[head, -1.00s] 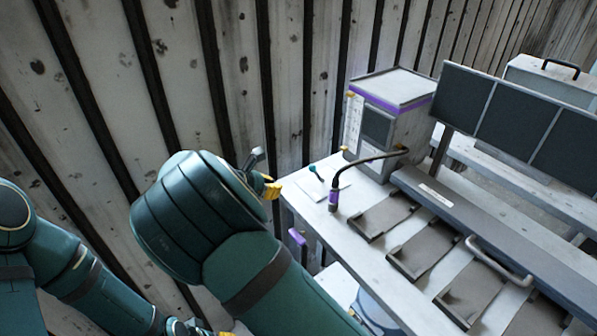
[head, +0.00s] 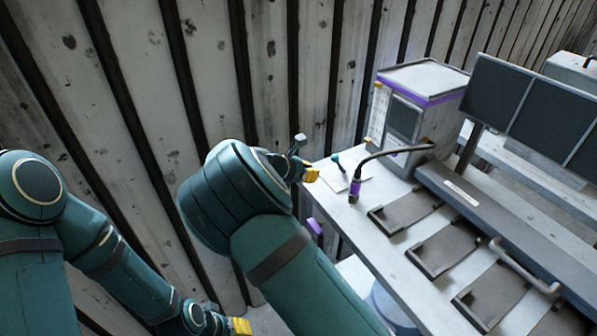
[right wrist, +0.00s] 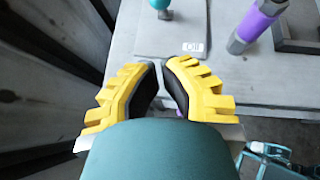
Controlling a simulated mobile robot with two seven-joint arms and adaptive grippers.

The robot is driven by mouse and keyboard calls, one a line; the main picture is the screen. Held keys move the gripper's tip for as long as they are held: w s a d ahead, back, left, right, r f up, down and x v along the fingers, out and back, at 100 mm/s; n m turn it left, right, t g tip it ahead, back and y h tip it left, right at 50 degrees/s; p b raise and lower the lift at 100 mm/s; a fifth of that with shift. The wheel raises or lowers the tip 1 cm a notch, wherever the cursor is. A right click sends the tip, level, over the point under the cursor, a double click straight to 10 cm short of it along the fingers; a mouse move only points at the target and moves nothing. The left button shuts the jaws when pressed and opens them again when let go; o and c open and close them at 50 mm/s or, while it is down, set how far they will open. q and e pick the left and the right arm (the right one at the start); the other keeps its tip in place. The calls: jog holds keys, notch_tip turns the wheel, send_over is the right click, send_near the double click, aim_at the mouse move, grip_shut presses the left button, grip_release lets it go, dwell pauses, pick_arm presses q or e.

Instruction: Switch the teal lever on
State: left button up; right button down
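The teal lever (head: 336,158) stands on a thin pale plate (head: 354,182) at the near-left corner of the bench. In the right wrist view, the lever's teal end (right wrist: 160,4) shows at the top edge, partly cut off, above its plate (right wrist: 165,42). My right gripper (head: 311,174) is just left of the lever and apart from it. In the right wrist view its yellow fingers (right wrist: 160,68) are almost together, with a thin empty gap at the tips. My left gripper (head: 240,326) is low in the head view, far from the lever; its fingers are too small to read.
A grey box with a purple band (head: 420,98) stands behind. Grey trays (head: 405,210) line the bench (head: 385,240). A purple part (head: 315,227) sticks out below the edge. A striped wall (head: 225,70) is on the left.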

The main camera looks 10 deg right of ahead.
aim_at(338, 164)
jog(key=d, duration=0.1)
jog(key=w+d, duration=0.2)
jog(key=shift+d+f, duration=0.25)
jog(key=shift+f, duration=0.15)
jog(key=shift+w+d+r+b, duration=0.2)
jog(key=shift+w+d+b, duration=0.2)
jog(key=shift+d, duration=0.25)
